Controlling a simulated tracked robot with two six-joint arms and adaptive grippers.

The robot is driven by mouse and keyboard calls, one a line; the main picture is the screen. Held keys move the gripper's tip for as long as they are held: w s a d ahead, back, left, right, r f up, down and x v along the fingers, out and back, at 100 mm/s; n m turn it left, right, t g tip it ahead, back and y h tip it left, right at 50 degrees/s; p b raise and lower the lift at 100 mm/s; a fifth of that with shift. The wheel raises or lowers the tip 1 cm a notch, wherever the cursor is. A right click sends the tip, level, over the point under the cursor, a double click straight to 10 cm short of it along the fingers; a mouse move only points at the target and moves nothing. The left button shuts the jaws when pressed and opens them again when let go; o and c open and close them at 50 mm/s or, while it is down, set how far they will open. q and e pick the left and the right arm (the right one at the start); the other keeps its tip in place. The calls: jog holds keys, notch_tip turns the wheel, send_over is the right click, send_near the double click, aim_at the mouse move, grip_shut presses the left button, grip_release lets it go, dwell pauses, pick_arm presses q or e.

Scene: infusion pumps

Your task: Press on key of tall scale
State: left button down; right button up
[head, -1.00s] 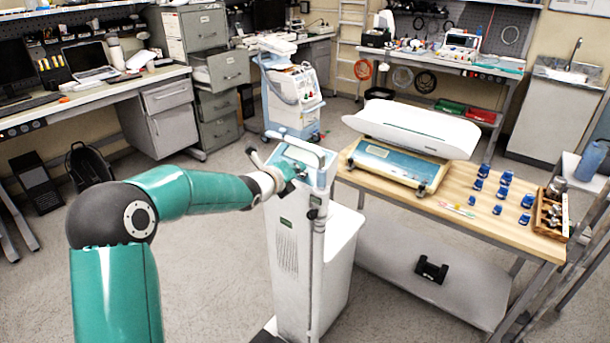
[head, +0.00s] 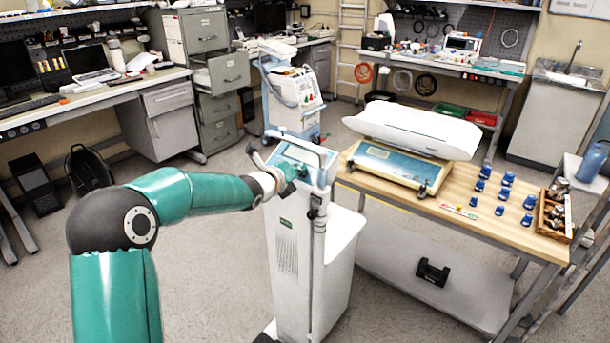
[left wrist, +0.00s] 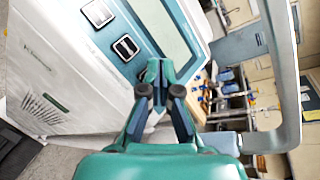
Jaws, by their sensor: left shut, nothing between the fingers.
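The tall scale (head: 308,255) is a white upright cabinet with a pale blue panel on top and a handle rail. In the left wrist view its panel (left wrist: 160,30) shows a grey-green display and two rectangular keys, a pale upper key (left wrist: 98,12) and a dark-framed lower key (left wrist: 126,47). I cannot read their labels. My left gripper (left wrist: 160,72) is shut and empty, its tips beside the display's lower edge, to the right of the lower key. I cannot tell whether the tips touch the panel. In the head view my left gripper (head: 302,171) is at the panel, partly hidden. My right gripper is not in view.
The scale's rail (left wrist: 280,70) arches close to the right of my left gripper. A wooden table (head: 455,212) with a baby scale (head: 410,135), several blue weights and a wooden box (head: 553,215) stands to the right. A medical cart (head: 292,95) is behind.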

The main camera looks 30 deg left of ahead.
pick_arm(q)
jog(key=shift+f, duration=0.15)
dwell(0.4)
jog(key=shift+s+r, duration=0.25)
jog(key=shift+r, duration=0.3)
notch_tip(320, 180, up, 5)
jog(key=s+p, duration=0.2)
jog(key=s, duration=0.1)
jog(key=shift+r, duration=0.15)
jog(key=shift+w+a, duration=0.1)
dwell(0.6)
